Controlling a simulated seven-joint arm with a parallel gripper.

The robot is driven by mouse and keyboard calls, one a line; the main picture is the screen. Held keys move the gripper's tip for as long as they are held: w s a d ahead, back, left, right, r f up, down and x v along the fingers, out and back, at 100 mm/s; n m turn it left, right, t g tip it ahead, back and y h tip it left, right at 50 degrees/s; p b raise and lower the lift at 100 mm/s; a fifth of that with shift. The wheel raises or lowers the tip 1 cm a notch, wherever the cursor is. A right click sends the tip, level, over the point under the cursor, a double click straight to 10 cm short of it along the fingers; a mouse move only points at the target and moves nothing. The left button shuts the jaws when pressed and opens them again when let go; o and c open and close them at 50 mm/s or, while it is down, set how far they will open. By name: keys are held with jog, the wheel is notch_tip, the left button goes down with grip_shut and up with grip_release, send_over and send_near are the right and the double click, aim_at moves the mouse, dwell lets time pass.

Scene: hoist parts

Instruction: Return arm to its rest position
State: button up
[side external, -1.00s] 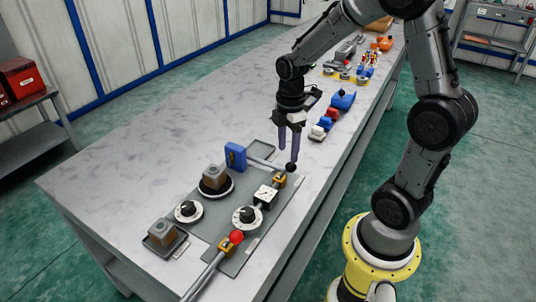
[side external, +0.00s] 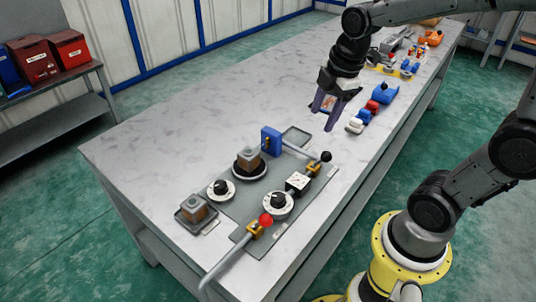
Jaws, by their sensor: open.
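My gripper (side external: 324,112) is open and empty, with its two purple fingers pointing down. It hangs above the table, beyond the grey plate (side external: 243,191) that carries the hoist parts. On and around the plate are a blue block (side external: 271,141), a lever with a black knob (side external: 326,157), a lever with a red knob (side external: 265,220), dials (side external: 278,205) and a brown block on a round base (side external: 249,160). The fingers are apart from all of these. A second brown block (side external: 194,207) sits in a small tray at the left.
Blue, red and white parts (side external: 368,110) lie just right of my gripper on the table (side external: 160,135). More coloured parts (side external: 403,66) stand at the far end. The left side of the table is clear. A shelf with red boxes (side external: 68,50) stands at the left.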

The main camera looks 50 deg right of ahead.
jog(key=s+a+r+m+t, duration=0.1)
jog(key=s+a+m, duration=0.1)
jog(key=s+m, duration=0.4)
jog(key=s+a+r+m+t, duration=0.1)
jog(key=s+a+r+m, duration=0.1)
jog(key=s+m, duration=0.4)
jog(key=shift+a+m+t+y, duration=0.3)
jog(key=shift+a+m+t, duration=0.1)
jog(key=shift+a, duration=0.35)
